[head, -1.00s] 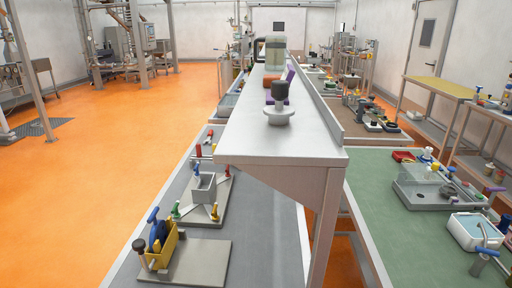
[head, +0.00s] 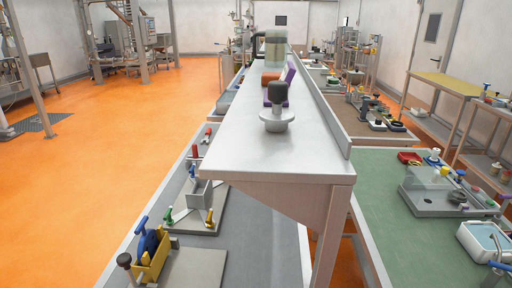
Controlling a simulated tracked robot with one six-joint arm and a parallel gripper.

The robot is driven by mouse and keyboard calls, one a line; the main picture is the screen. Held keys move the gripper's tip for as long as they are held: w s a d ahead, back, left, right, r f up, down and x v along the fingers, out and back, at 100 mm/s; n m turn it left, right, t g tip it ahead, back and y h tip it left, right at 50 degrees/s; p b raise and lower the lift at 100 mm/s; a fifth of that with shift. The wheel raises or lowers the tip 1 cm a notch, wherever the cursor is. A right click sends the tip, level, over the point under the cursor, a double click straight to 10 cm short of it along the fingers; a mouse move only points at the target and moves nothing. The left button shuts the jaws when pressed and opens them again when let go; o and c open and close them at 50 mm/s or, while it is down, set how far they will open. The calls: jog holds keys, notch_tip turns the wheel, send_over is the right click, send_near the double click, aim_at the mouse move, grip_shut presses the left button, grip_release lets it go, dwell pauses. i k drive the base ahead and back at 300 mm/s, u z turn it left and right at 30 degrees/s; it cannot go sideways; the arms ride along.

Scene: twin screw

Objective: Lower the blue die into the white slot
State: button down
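My gripper is not in view. I cannot pick out a blue die or a white slot for certain. A dark blue rounded piece (head: 148,243) sits in a yellow open holder (head: 152,266) on a grey plate (head: 196,268), at the lower left on the grey bench. A white tray (head: 470,240) with a light blue inside stands on the green bench at the lower right edge, partly cut off.
A raised metal shelf (head: 240,150) runs down the middle, with a dark-knobbed piece (head: 277,110) on it. A grey box fixture (head: 199,192) stands on the left bench. A grey tray (head: 425,205) lies on the green bench (head: 385,235). Orange floor (head: 80,200) is open at left.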

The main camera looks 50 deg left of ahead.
aim_at(148, 242)
jog(key=z, duration=0.45)
jog(key=k, duration=1.6)
jog(key=u, duration=1.7)
jog(key=i, duration=0.4)
jog(key=u, duration=0.1)
